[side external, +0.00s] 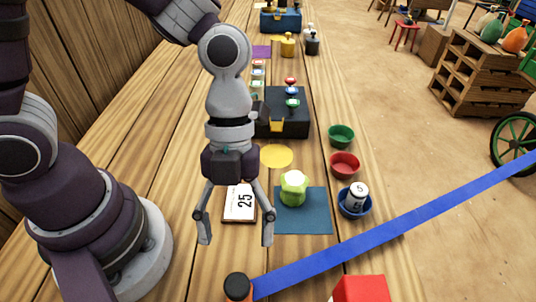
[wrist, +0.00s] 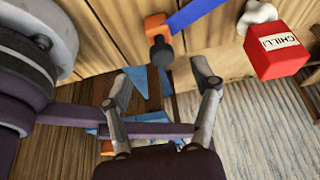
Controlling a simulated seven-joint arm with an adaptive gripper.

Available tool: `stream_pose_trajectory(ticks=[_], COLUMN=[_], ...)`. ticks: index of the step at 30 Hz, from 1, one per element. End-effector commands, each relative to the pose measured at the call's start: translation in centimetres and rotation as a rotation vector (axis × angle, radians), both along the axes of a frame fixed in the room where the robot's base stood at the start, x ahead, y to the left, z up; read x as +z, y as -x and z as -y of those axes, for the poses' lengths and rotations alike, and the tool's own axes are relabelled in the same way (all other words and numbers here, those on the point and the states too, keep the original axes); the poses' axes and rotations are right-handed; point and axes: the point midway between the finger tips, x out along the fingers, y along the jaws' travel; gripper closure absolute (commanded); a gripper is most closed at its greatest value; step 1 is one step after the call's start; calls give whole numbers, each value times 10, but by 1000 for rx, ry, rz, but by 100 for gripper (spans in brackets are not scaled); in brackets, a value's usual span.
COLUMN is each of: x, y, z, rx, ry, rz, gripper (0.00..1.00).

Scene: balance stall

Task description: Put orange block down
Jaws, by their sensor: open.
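My gripper (side external: 236,240) is open, with its fingers spread wide and pointing down over the table, left of the blue mat (side external: 318,222). Nothing shows between its fingertips in the side view. In the wrist view my gripper (wrist: 163,80) also has its fingers apart, with small blue pieces visible beyond them. A small orange patch (wrist: 107,147) shows beside the left finger in the wrist view, mostly hidden.
A blue bowl (side external: 345,210) holds a white cylinder; red (side external: 345,165) and green (side external: 341,136) bowls stand beyond. A blue strip (side external: 400,228) runs from an orange-and-black post (side external: 237,288). A red chilli box (wrist: 275,50) is nearby.

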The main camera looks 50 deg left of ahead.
Motion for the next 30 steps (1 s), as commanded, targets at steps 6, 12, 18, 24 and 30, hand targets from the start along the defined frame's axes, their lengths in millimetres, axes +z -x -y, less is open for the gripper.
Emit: stream_pose_trajectory(ticks=[6, 12, 18, 24, 30], x=[21, 63, 95, 100, 100], y=[-13, -44, -40, -37, -37], z=[-16, -87, -145, -157, -157], rx=[154, 1209, 2147, 2363, 2357], ry=[-55, -177, 29, 118, 116], rz=[31, 150, 96, 44, 45], gripper=[38, 38, 38, 38, 38])
